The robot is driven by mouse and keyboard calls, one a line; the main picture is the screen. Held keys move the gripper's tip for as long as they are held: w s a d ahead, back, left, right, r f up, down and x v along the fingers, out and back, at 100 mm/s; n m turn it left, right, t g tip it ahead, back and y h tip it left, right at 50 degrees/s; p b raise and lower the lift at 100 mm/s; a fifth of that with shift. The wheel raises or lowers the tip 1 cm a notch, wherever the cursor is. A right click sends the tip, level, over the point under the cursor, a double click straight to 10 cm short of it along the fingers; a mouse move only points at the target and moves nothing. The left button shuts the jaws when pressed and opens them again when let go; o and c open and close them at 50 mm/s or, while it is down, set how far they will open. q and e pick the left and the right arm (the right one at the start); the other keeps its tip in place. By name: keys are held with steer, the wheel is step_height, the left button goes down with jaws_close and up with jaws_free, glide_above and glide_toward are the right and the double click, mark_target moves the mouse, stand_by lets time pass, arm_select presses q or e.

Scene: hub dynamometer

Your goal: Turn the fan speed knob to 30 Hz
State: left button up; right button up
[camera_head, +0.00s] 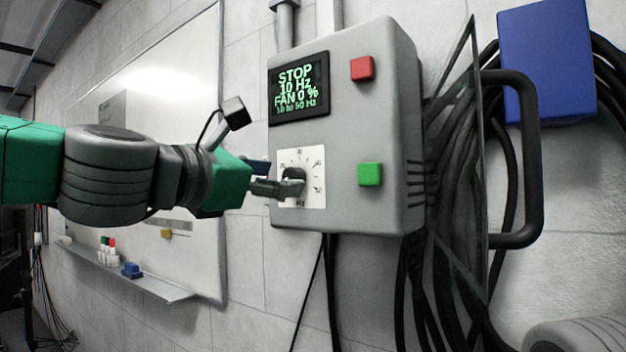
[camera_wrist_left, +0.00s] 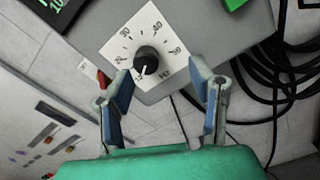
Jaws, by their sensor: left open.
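The black round fan speed knob (camera_head: 293,178) sits on a white square dial plate (camera_head: 316,160) low on a grey control box (camera_head: 345,120). In the left wrist view the knob (camera_wrist_left: 147,60) shows a white pointer line toward the plate's lower edge, near the low end of the scale. The display (camera_head: 298,88) reads STOP, 10 Hz, FAN 0 %, 10 to 50 Hz. My left gripper (camera_head: 272,182) is in front of the dial and partly covers it. In the wrist view the open fingers (camera_wrist_left: 163,82) stand apart, with the knob beyond and between them. My right gripper is not in view.
A red button (camera_head: 362,68) and a green button (camera_head: 370,174) are on the box's right side. A black handle (camera_head: 530,160), hanging cables and a blue box (camera_head: 546,60) are further right. A whiteboard (camera_head: 150,90) with a marker tray (camera_head: 130,272) is at left.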

mark_target(288, 178)
arm_select(q)
steer(key=w+a, duration=0.3)
steer(key=w, duration=0.2)
steer(key=d, duration=0.4)
steer(key=d+p, duration=0.1)
steer(key=d, duration=0.2)
steer(key=shift+w+r, duration=0.1)
steer(key=shift+w, duration=0.15)
steer(key=shift+a, duration=0.35)
steer(key=shift+c, duration=0.8)
steer(key=shift+w+a+f, duration=0.15)
steer(key=shift+w+a, duration=0.05)
steer(key=shift+a, duration=0.4)
steer(key=shift+w+a+f, duration=0.1)
steer(key=shift+w+a, duration=0.05)
steer(key=shift+a, duration=0.45)
jaws_close()
steer(key=shift+s+d+r, duration=0.15)
steer(key=shift+s+d, duration=0.05)
steer(key=shift+d, duration=0.05)
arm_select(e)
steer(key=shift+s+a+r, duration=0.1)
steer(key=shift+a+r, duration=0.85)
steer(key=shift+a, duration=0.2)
